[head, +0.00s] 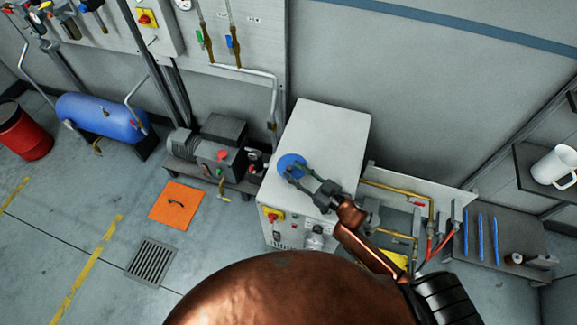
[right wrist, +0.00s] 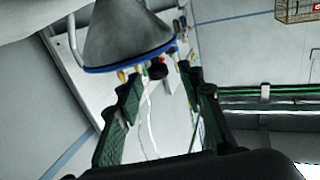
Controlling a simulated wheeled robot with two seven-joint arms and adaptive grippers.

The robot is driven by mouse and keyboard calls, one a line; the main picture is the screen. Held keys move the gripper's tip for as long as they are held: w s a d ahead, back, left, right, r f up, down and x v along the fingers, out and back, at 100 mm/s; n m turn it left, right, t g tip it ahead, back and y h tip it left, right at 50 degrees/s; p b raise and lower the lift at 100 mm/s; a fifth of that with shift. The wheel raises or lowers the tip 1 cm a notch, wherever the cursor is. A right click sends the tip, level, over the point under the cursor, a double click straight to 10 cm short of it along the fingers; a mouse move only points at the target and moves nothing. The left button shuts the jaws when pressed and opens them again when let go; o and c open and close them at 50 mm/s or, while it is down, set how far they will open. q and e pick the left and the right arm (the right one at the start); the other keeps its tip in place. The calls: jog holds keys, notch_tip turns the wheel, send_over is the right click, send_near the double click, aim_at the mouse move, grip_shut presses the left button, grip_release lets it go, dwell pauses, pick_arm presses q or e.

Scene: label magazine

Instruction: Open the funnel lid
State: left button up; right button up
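The funnel shows in the right wrist view as a grey cone (right wrist: 122,28) with a blue lid or rim (right wrist: 118,66) along its wide end. A small dark knob (right wrist: 158,70) shows at the edge of the blue. In the head view the blue round lid (head: 291,162) appears over the white cabinet and looks shut. My right gripper (head: 300,177) is close to the lid's near right side. In the right wrist view its two fingers (right wrist: 161,85) are spread with nothing held between them. Whether a fingertip touches the lid cannot be told. My left gripper is out of view.
The white cabinet (head: 335,128) stands below the lid, with a pump (head: 222,148) to its left. Pipes (head: 395,192) and a shelf with blue rods (head: 512,243) are on the right. A wall panel with valves (head: 245,45) is behind. Floor at left is mostly free.

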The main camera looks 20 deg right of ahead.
aim_at(289, 167)
jog(key=shift+x, duration=0.8)
jog(key=shift+w+a, duration=0.1)
jog(key=shift+w, duration=0.25)
jog(key=shift+w+a, duration=0.2)
jog(key=shift+w, duration=0.1)
jog(key=c, duration=0.7)
grip_shut()
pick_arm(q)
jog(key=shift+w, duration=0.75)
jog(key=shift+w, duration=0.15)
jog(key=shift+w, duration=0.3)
